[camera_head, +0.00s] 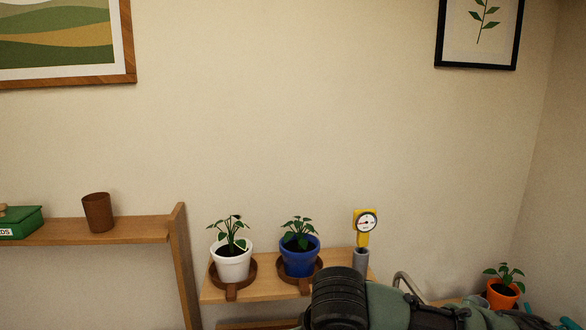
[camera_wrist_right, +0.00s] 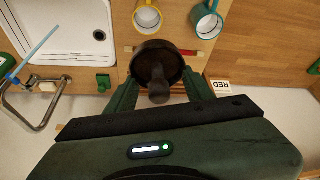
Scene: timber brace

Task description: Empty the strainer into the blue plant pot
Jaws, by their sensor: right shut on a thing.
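The blue plant pot (camera_head: 299,262) stands upright on a brown saucer on the wooden shelf in the head view, with a leafy plant and dark soil in it. My right gripper (camera_wrist_right: 160,88) shows in the right wrist view, its green fingers on either side of a dark round thing with a stubby handle, which looks like the strainer (camera_wrist_right: 156,62). What is inside it is too dark to tell. In the head view my right arm covers the front of the shelf, and its fingertips and the strainer are not visible. My left gripper is not in view.
A white plant pot (camera_head: 231,264) stands left of the blue one, and a yellow gauge (camera_head: 364,228) stands right of it. The right wrist view shows a sink (camera_wrist_right: 70,30), a tap (camera_wrist_right: 38,118), a yellow mug (camera_wrist_right: 147,17) and a teal mug (camera_wrist_right: 206,22) below.

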